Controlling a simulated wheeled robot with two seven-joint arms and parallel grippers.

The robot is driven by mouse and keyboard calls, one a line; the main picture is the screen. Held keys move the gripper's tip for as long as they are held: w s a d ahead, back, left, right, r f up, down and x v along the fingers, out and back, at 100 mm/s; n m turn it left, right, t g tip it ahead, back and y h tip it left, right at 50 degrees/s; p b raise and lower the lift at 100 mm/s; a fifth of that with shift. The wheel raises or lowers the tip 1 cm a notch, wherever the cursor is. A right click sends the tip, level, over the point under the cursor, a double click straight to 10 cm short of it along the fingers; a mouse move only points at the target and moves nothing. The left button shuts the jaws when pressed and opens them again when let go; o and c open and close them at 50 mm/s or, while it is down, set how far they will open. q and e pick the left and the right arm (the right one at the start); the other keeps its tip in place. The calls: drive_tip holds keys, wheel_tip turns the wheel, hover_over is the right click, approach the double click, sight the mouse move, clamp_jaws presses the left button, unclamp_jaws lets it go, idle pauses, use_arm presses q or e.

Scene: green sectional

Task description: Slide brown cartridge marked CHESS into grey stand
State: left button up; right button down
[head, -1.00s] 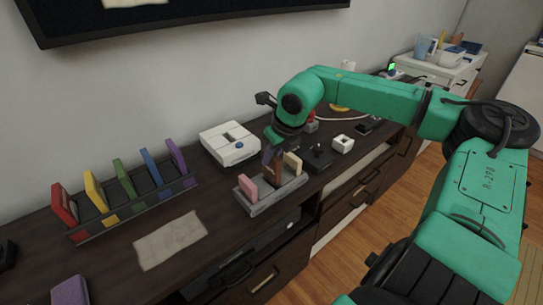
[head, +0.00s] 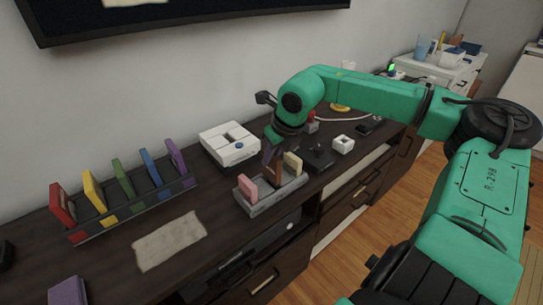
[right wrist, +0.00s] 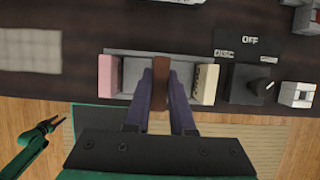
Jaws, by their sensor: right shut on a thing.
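The brown cartridge (head: 272,174) is upright between the fingers of my right gripper (head: 273,155), which is shut on it. In the right wrist view the brown cartridge (right wrist: 161,80) shows edge-on between the two fingers. It is at the middle of the grey stand (head: 262,206), between a pink cartridge (head: 247,188) and a cream cartridge (head: 292,163). Its lower end is partly hidden, so I cannot tell how deep it sits. No CHESS marking is readable. My left gripper (right wrist: 46,128) shows small at the lower left of the right wrist view; its jaw state is unclear.
A white console (head: 229,144) stands behind the stand. A black switch box (head: 318,156) and a small white block (head: 343,144) are to its right. A rack (head: 130,212) of several coloured cartridges is at left. A beige cloth (head: 170,241) lies in front, near the dark cabinet's edge.

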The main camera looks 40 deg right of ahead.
sight(271, 169)
use_arm(q)
drive_tip(key=shift+f+b, duration=2)
drive_tip(key=shift+f, duration=0.05)
use_arm(e)
drive_tip(key=shift+f, duration=2.3)
drive_tip(key=c, duration=0.7)
unclamp_jaws()
drive_tip(key=shift+r, duration=0.1)
use_arm(q)
drive_tip(key=w, duration=0.1)
drive_tip(key=w+r, duration=0.1)
drive_tip(key=shift+w+d, duration=0.35)
use_arm(e)
drive_tip(key=v, duration=1.4)
drive_tip(key=shift+r, duration=0.25)
use_arm(q)
drive_tip(key=shift+s, duration=0.1)
